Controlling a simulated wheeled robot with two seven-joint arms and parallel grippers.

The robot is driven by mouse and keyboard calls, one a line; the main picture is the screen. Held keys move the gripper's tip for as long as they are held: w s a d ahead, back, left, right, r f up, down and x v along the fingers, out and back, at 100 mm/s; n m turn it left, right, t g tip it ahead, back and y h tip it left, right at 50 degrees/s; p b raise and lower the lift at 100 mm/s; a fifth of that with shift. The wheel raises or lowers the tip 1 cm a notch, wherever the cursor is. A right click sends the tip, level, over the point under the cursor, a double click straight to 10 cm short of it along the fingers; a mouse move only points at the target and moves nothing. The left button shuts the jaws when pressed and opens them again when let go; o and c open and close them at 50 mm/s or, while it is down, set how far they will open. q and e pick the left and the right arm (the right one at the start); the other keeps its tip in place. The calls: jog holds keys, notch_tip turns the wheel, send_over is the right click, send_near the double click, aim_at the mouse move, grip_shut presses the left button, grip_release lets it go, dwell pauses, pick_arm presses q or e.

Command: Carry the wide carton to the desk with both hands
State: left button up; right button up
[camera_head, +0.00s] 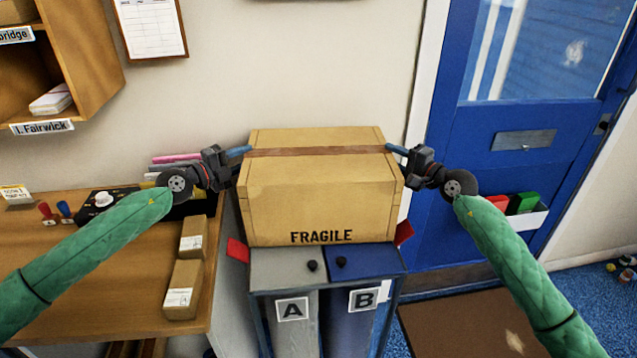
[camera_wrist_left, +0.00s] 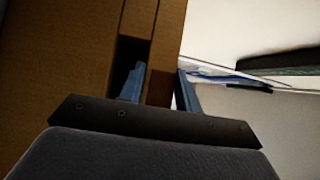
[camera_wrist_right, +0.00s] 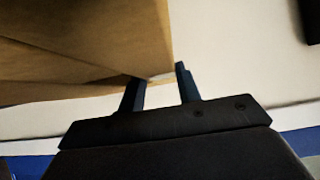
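The wide carton (camera_head: 318,212) is a brown box marked FRAGILE with a darker tape band across its top. It rests upright on two lidded bins, grey A (camera_head: 280,262) and blue B (camera_head: 365,260). My left gripper (camera_head: 238,151) is at its left side and my right gripper (camera_head: 397,150) at its right side, both near the top. In the left wrist view, the fingers (camera_wrist_left: 160,85) are apart with carton between them, one by a dark slot. In the right wrist view, the fingers (camera_wrist_right: 160,85) are apart at the carton's edge, with pale wall between them. Firm contact is unclear.
A wooden desk (camera_head: 100,262) stands left, with small cartons (camera_head: 184,288) along its right edge and stamps and a black device (camera_head: 107,203) farther back. A wall shelf (camera_head: 92,70) hangs above. A blue door (camera_head: 525,140) and brown mat (camera_head: 465,325) are right.

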pick_arm(q)
grip_shut()
pick_arm(e)
grip_shut()
pick_arm(q)
jog(key=shift+f, duration=0.1)
pick_arm(e)
jog(key=shift+f, duration=0.1)
dwell(0.5)
